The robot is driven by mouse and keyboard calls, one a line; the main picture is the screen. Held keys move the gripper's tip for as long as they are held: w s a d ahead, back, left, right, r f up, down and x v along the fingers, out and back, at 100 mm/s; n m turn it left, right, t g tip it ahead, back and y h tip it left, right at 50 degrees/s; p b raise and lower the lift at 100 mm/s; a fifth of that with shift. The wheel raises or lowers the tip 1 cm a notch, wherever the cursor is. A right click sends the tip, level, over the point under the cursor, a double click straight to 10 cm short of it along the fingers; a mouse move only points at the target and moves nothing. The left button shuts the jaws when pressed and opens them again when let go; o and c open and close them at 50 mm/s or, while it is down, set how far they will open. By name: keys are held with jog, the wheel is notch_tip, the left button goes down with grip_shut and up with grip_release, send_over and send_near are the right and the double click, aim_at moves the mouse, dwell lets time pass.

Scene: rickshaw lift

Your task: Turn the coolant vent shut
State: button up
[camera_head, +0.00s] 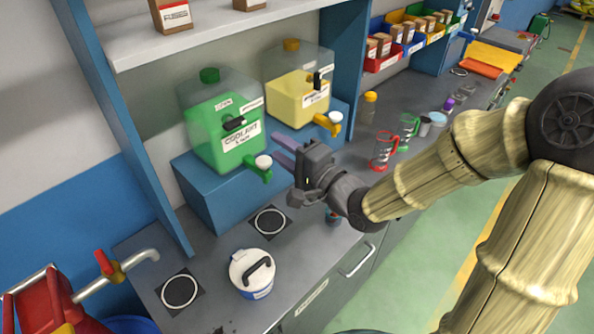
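The coolant tank (215,140) is a clear box of green liquid with a white label, standing on a blue riser. It has a round green cap (209,75) on top, a black handle-like piece (234,124) on its front, and a green tap (258,173) with a white knob (263,162) low down. Which part is the vent, and how it is turned, I cannot tell. My gripper (275,146) points left, its two mauve fingers apart with nothing seen between them. It is just right of the white knob and appears apart from it.
A yellow-liquid tank (298,97) with an orange tap (328,122) stands to the right. A white lidded pot (252,272) and black ringed pads (180,291) are on the grey bench. Red and green-framed jugs (383,152) stand beyond my arm. A shelf (205,32) hangs above.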

jog(key=shift+f+b+v, duration=0.15)
jog(key=shift+b+v, duration=0.8)
jog(key=shift+b, duration=0.3)
jog(key=shift+f+b+v, duration=0.1)
jog(key=shift+b+v, duration=0.8)
jog(key=shift+b, duration=0.35)
jog(key=shift+s, duration=0.1)
